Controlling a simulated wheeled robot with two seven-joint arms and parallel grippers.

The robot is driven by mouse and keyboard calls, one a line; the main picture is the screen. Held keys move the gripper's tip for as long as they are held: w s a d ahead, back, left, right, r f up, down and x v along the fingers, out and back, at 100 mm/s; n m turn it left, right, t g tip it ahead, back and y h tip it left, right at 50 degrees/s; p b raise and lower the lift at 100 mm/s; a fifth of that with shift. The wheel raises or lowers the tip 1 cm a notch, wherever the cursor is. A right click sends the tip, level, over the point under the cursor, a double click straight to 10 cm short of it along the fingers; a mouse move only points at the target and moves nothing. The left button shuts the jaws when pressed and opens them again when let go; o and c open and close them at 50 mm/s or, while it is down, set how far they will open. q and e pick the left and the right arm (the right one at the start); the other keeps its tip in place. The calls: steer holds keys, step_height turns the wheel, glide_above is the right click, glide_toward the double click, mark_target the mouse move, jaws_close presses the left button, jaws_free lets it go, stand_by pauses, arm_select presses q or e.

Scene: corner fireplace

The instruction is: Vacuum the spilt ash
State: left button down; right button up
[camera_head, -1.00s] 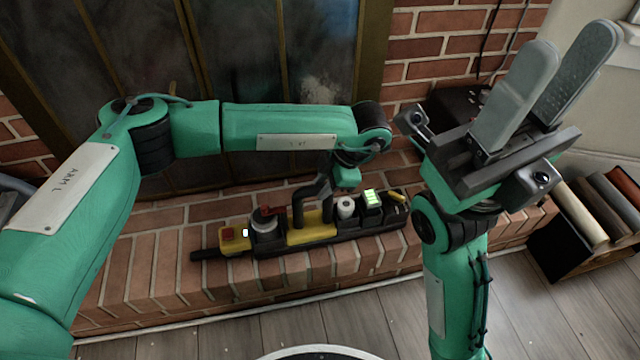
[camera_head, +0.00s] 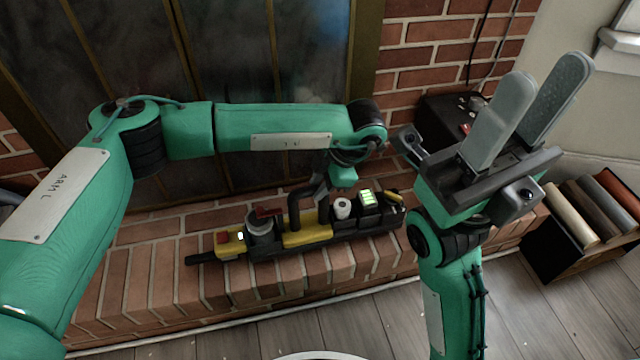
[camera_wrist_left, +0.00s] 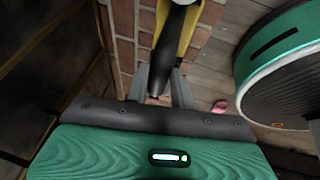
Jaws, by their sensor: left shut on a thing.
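A yellow-and-black vacuum (camera_head: 306,237) lies lengthwise along the brick hearth ledge, its black nozzle end (camera_head: 203,257) to the left. Its black handle (camera_head: 294,211) rises from the yellow middle. My left gripper (camera_head: 325,197) reaches down from above and is shut on the handle; my arm partly hides the grip. In the left wrist view the black handle (camera_wrist_left: 163,62) runs between the fingers of my left gripper (camera_wrist_left: 160,90), with yellow body beyond. My right gripper (camera_head: 545,78) is raised at the right, open and empty. I cannot make out an ash pile.
The dark glass fireplace doors (camera_head: 235,80) stand behind the ledge. The brick ledge (camera_head: 150,275) is bare left of the vacuum. A dark box (camera_head: 450,115) sits behind my right arm. The wooden floor (camera_head: 380,325) shows small pale specks.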

arm_select(q)
steer(key=shift+r+p, duration=0.95)
steer(key=shift+r, duration=1.1)
steer(key=shift+f, duration=0.1)
